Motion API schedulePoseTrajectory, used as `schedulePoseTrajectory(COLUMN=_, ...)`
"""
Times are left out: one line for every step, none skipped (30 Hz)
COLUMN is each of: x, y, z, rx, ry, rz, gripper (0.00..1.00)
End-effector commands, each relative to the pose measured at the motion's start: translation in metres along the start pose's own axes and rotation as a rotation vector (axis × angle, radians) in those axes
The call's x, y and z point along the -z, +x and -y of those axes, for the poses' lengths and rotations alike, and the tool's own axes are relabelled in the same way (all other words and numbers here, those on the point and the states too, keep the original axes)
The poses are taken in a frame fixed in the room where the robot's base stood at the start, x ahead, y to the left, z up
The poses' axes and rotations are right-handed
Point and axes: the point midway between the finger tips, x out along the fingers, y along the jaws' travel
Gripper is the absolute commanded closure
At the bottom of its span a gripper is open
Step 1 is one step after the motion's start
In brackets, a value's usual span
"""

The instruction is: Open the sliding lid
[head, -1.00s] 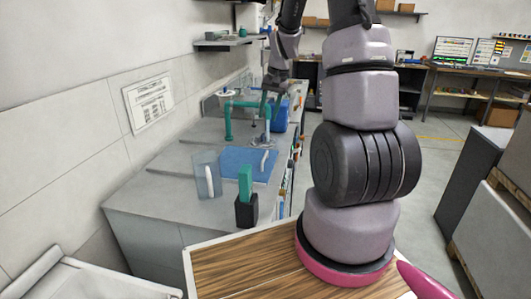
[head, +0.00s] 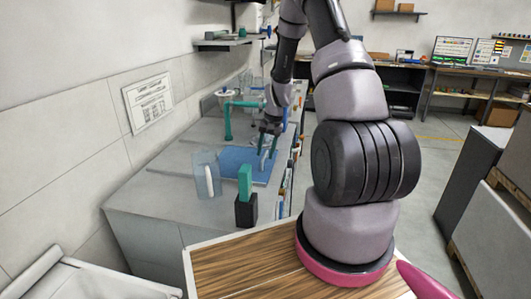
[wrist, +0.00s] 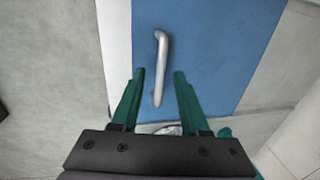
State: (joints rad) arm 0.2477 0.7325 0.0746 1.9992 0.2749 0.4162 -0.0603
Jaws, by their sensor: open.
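The sliding lid is a flat blue panel (head: 238,164) on the grey counter in the head view. It also fills the middle of the wrist view (wrist: 210,40). A pale bar handle (wrist: 161,50) stands on it. My gripper (wrist: 159,74) is open, its two green fingers on either side of the handle's lower part in the picture, with a gap showing on both sides. In the head view my gripper (head: 268,153) is over the lid's right part, at the handle. Whether the fingertips are level with the handle I cannot tell.
A clear container (head: 206,175) stands left of the lid. A black block with a green top (head: 246,208) stands in front of it. A green pipe frame (head: 228,121) is behind. The grey counter (head: 150,193) is bare at the front left.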

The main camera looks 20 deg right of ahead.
Motion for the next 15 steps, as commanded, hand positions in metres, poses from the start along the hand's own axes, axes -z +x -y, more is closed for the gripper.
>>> schedulePoseTrajectory(x=0.0002, y=0.0026, z=0.0001, rx=0.000, ry=0.000, rz=0.000, gripper=0.55)
schedulePoseTrajectory(x=0.0003, y=0.0035, z=0.0002, rx=0.000, ry=-0.001, rz=-0.001, gripper=0.55)
schedulePoseTrajectory(x=0.0004, y=0.0044, z=0.0002, rx=0.000, ry=-0.001, rz=-0.001, gripper=0.55)
schedulePoseTrajectory(x=0.0004, y=0.0047, z=0.0002, rx=0.000, ry=-0.001, rz=-0.002, gripper=0.55)
schedulePoseTrajectory(x=0.0004, y=0.0049, z=0.0003, rx=0.000, ry=-0.001, rz=-0.002, gripper=0.55)
schedulePoseTrajectory(x=0.0004, y=0.0049, z=0.0003, rx=0.000, ry=-0.001, rz=-0.002, gripper=0.55)
schedulePoseTrajectory(x=0.0004, y=0.0049, z=0.0003, rx=0.001, ry=-0.001, rz=-0.002, gripper=0.55)
schedulePoseTrajectory(x=0.0004, y=0.0048, z=0.0004, rx=0.001, ry=-0.001, rz=-0.002, gripper=0.55)
schedulePoseTrajectory(x=0.0004, y=0.0047, z=0.0004, rx=0.001, ry=-0.001, rz=-0.002, gripper=0.55)
schedulePoseTrajectory(x=0.0003, y=0.0047, z=0.0004, rx=0.000, ry=-0.001, rz=-0.001, gripper=0.55)
schedulePoseTrajectory(x=0.0004, y=0.0047, z=0.0004, rx=0.000, ry=-0.001, rz=-0.002, gripper=0.63)
schedulePoseTrajectory(x=0.0003, y=0.0047, z=0.0004, rx=0.001, ry=-0.001, rz=-0.001, gripper=0.78)
schedulePoseTrajectory(x=0.0003, y=0.0046, z=0.0004, rx=0.000, ry=-0.001, rz=-0.001, gripper=0.90)
schedulePoseTrajectory(x=0.0003, y=0.0046, z=0.0004, rx=0.000, ry=-0.001, rz=-0.001, gripper=1.00)
schedulePoseTrajectory(x=0.0003, y=0.0046, z=0.0004, rx=0.000, ry=-0.001, rz=-0.001, gripper=1.00)
